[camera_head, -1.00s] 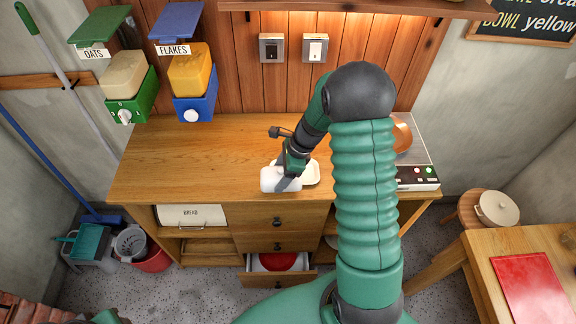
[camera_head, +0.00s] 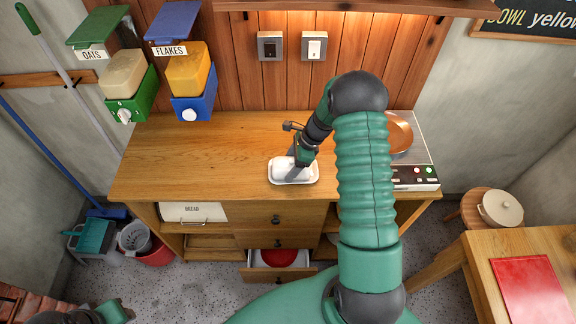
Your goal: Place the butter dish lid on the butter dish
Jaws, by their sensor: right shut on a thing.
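The white butter dish lid (camera_head: 282,168) is in my right gripper (camera_head: 293,174), which is shut on it. The lid is over the butter dish (camera_head: 312,178), a pale shallow dish on the wooden counter, and lies within its rim as seen from above. I cannot tell whether the lid rests on the dish or hovers just above it. The gripper hides the lid's right part and some of the dish. A dark green piece of my left arm shows at the bottom left edge; its gripper is not visible.
The wooden counter (camera_head: 190,165) is clear to the left of the dish. Oats (camera_head: 125,85) and flakes (camera_head: 190,80) dispensers stand at its back left. A copper pan (camera_head: 398,133) and a panel with buttons (camera_head: 415,178) are at the right. A drawer below stands open (camera_head: 250,274).

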